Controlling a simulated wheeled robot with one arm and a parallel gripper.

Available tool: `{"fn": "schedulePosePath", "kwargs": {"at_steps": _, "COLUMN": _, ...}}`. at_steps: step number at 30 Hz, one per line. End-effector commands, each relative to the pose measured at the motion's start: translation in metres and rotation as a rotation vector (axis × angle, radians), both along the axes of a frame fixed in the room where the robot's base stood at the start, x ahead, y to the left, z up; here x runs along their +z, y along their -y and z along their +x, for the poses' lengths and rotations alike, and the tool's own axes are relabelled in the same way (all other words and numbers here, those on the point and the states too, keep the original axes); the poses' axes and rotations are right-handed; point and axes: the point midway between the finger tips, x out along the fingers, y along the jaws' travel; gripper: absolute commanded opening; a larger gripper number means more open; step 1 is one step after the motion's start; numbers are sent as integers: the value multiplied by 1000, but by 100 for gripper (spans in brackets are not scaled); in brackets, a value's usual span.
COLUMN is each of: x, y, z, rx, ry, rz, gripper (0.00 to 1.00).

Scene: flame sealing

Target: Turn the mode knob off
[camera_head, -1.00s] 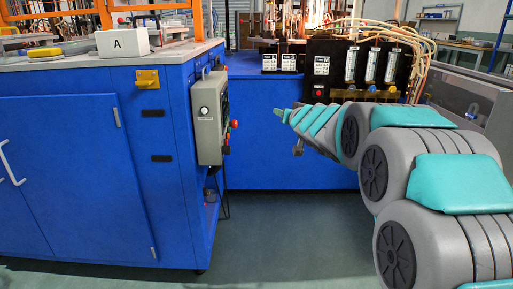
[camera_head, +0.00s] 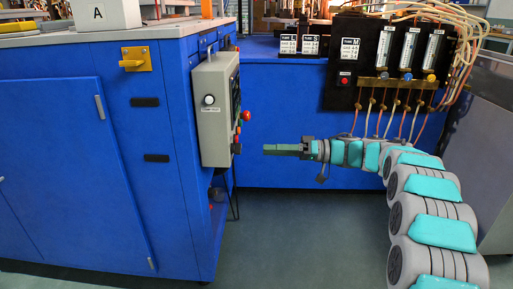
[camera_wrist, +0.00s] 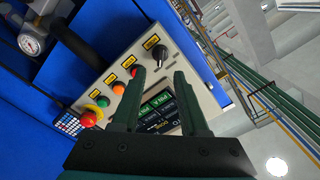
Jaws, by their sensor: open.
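The grey control box (camera_head: 215,128) is fixed to the end of the blue cabinet, its panel facing right. In the wrist view its panel (camera_wrist: 151,36) shows a black knob (camera_wrist: 160,53), which looks like the mode knob, at the end of a row of coloured buttons. Its label and pointer setting are too small to read. My gripper (camera_head: 267,149) is right of the box in the head view, with a gap between. In the wrist view my gripper (camera_wrist: 160,74) has its two fingers apart and empty, with the knob showing just beyond the fingertips.
A red mushroom button (camera_wrist: 89,118), several smaller buttons and a screen (camera_wrist: 158,115) share the panel. A black flowmeter board (camera_head: 358,62) with hoses stands behind my arm. The floor (camera_head: 285,230) below the gripper is clear.

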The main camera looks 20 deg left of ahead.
Motion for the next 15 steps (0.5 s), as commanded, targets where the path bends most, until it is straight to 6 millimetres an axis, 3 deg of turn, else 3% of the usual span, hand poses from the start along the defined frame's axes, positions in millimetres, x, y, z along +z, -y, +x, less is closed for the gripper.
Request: {"fn": "schedulePosePath", "kwargs": {"at_steps": 15, "x": 1, "y": -65, "z": -16, "rx": 0, "ry": 4, "rz": 1, "gripper": 44}}
